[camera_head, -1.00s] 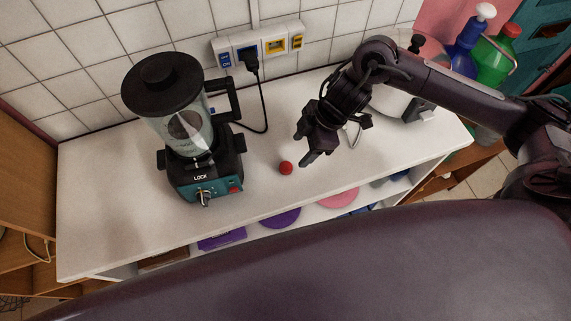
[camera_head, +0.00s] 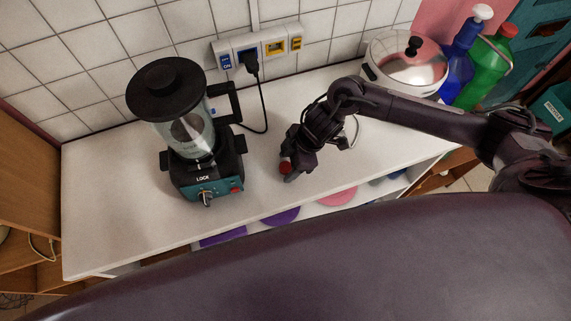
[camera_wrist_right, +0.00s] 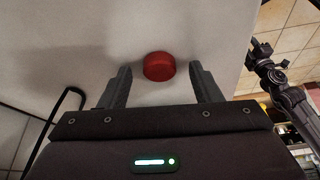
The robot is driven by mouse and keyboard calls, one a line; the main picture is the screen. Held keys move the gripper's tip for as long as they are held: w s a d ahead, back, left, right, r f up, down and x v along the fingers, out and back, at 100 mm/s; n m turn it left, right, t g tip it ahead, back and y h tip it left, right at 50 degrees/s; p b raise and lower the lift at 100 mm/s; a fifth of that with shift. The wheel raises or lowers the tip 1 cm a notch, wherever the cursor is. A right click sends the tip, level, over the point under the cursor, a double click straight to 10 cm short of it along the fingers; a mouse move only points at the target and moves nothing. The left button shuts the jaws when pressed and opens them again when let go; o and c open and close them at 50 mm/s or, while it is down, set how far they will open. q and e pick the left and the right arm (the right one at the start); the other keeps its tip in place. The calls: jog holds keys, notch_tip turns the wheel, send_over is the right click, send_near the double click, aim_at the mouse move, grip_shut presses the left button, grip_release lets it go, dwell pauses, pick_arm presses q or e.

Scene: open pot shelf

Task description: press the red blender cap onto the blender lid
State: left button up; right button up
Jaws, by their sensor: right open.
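The red blender cap (camera_head: 285,167) lies on the white counter, right of the blender. In the right wrist view the cap (camera_wrist_right: 159,67) is at the mouth of my right gripper (camera_wrist_right: 161,76), between or just beyond the open fingertips, with a gap on each side. In the head view the right gripper (camera_head: 288,170) is low over the counter at the cap and partly hides it. The blender (camera_head: 190,130) stands upright on the counter, with its black lid (camera_head: 166,88) on the jar.
The white counter (camera_head: 110,205) is clear left and in front of the blender. A power outlet strip (camera_head: 257,47) with a black plug and cord is on the tiled wall. A steel pot (camera_head: 405,68), a blue bottle (camera_head: 462,60) and a green bottle (camera_head: 488,68) stand at the back right.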

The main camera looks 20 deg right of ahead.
aim_at(289, 166)
jog(key=shift+c, duration=0.4)
jog(key=c, duration=1)
notch_tip(289, 166, up, 20)
jog(key=shift+f, duration=0.1)
